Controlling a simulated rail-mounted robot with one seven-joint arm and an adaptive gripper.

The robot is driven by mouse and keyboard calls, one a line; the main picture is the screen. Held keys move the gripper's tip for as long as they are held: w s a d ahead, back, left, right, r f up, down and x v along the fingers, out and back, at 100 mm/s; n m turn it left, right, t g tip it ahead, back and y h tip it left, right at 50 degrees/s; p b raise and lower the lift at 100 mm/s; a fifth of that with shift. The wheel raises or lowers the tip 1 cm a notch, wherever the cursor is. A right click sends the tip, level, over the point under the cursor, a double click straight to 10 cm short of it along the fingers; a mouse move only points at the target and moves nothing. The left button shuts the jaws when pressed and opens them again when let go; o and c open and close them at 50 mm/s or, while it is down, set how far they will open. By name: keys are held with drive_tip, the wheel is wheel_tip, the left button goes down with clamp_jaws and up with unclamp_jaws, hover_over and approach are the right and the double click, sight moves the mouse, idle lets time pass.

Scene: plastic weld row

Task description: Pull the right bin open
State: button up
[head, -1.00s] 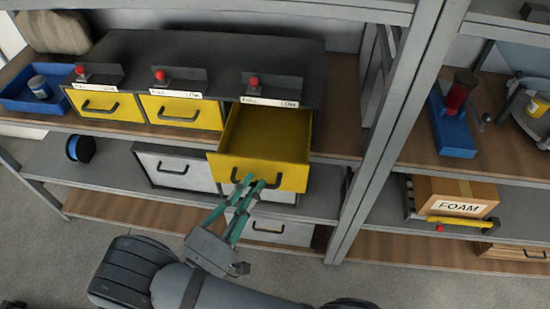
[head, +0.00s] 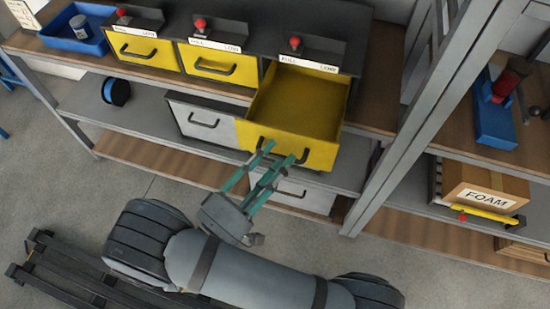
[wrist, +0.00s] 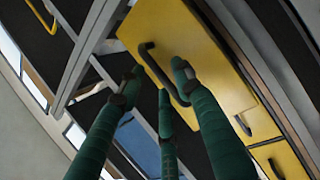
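The right bin (head: 322,150) is a yellow drawer pulled well out of the dark cabinet (head: 235,35), its empty inside showing. Its dark bar handle (wrist: 160,72) crosses the yellow front in the wrist view. My gripper (head: 279,152) has green fingers and is at this front, by the handle. In the wrist view, the fingers (wrist: 156,83) are spread apart. One fingertip lies close beside the handle and another stands clear to the left. I cannot tell whether any finger touches the handle. The left bin (head: 140,47) and middle bin (head: 218,66) are shut.
Red knobs (head: 295,42) stand above the bins. White drawers (head: 205,122) are on the shelf below. A grey post (head: 405,130) rises to the right, with a FOAM box (head: 487,193) beyond it. A blue tray (head: 70,40) sits at far left.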

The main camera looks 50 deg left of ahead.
drive_tip(key=v, duration=1.2)
drive_tip(key=shift+f, duration=0.1)
drive_tip(key=x, duration=1.2)
drive_tip(key=shift+w+a, duration=0.2)
drive_tip(key=shift+w, duration=0.15)
